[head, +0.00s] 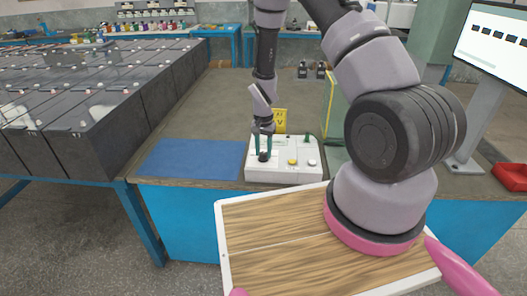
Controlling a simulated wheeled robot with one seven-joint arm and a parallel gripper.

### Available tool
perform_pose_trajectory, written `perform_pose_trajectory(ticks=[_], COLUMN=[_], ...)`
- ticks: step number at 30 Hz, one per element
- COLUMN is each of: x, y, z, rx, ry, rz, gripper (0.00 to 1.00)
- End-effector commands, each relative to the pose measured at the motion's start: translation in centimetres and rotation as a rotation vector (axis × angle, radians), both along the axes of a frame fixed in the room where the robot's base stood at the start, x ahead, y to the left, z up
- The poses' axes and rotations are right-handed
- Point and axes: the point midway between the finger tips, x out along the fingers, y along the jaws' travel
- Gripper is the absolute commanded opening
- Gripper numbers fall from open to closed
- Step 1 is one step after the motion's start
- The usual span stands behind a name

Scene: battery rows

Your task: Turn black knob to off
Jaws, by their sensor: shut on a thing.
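A white control box (284,174) stands on the grey bench, just right of a blue mat. The black knob (264,156) is on the left part of its top. My gripper (264,149) reaches down from above with its two dark green fingers around the knob, shut on it. The fingers hide part of the knob, and its pointer direction is too small to tell. A yellow button (292,162) and a pale button (312,162) sit to the right on the same box. A small green switch (307,138) stands at the box's back right.
A blue mat (192,160) lies left of the box. A yellow outlet plate (280,120) stands behind it. Dark batteries (90,100) fill the left table. A monitor (495,40) and a red tray (512,176) are at the right. Bench behind the mat is clear.

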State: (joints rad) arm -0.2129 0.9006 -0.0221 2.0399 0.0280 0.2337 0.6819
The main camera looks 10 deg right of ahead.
Motion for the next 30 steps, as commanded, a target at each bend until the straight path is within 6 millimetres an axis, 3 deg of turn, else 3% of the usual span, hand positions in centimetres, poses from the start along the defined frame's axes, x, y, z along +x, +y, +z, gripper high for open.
perform_pose_trajectory(ticks=[30], x=[0.1], y=[0.11], z=[0.06], rx=[0.0], ry=[-0.002], rz=[0.966], gripper=[0.0])
